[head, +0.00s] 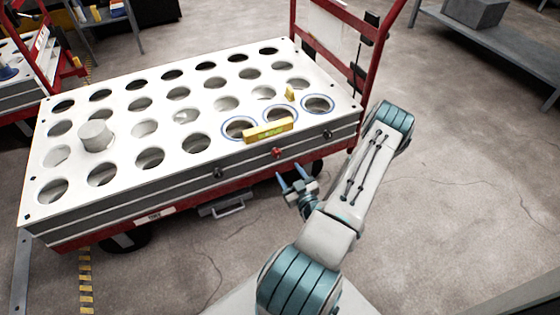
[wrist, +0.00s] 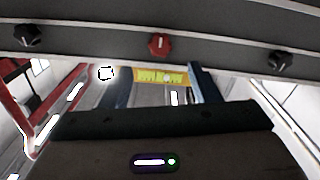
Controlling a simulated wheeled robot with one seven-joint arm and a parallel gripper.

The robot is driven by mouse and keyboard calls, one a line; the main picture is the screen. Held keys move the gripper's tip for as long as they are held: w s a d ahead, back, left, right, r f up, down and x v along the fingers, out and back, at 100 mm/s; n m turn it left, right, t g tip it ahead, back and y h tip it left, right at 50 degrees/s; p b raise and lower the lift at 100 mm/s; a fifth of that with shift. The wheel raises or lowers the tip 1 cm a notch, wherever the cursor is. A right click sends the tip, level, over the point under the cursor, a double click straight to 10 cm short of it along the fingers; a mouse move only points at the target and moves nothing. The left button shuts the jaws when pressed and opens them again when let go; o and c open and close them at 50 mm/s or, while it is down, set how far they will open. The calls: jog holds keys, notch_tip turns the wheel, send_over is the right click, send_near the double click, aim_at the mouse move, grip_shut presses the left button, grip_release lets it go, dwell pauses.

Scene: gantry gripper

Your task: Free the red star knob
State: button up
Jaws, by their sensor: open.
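The red star knob (head: 278,152) sits on the front side of the white-topped cart, between two black knobs (head: 218,173) (head: 328,134). A yellow level-like bar (head: 267,130) stands on the cart top just behind and above the red knob. My gripper (head: 290,172) is open and empty, in front of the cart side and a little below the red knob. In the wrist view the red knob (wrist: 158,45) shows just past the fingertips, apart from them, with the yellow bar (wrist: 160,76) seen between the fingers.
The cart top (head: 213,101) has rows of round holes, several ringed blue at the right. A grey cylinder (head: 96,136) stands at the left. A small yellow piece (head: 290,93) stands near the right end. A red handle frame (head: 375,55) rises at the right. Floor in front is clear.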

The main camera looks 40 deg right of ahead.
aim_at(278, 155)
jog(key=b+x, duration=0.2)
jog(key=x, duration=0.6)
jog(key=shift+a, duration=0.1)
jog(key=shift+s, duration=0.1)
jog(key=c, duration=1)
